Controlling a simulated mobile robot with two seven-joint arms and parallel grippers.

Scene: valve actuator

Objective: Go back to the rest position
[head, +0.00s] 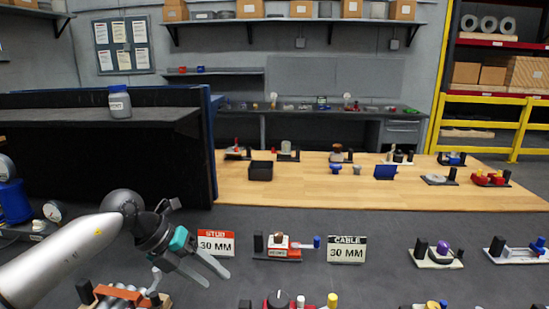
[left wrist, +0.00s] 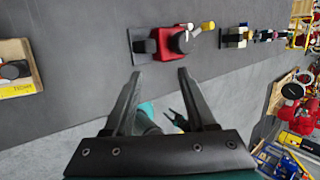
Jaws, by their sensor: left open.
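My left gripper (head: 217,279) is open and empty in the head view, held above the dark bench in front of the STUB 30 MM sign (head: 216,244). Its two fingers also show spread apart in the left wrist view (left wrist: 160,73), with nothing between them. A red device (left wrist: 172,42) on a dark base lies beyond the fingertips there, apart from them. Part of a teal and black shape (left wrist: 147,112) shows behind the fingers; it may be my right gripper, but its jaws are unclear. My right gripper does not show in the head view.
A red valve device (head: 283,247) stands between the STUB sign and the CABLE sign (head: 347,249). More devices line the dark bench to the right and the front edge. A wooden table (head: 350,193) with several fixtures lies behind. A dark shelf unit (head: 95,165) stands at left.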

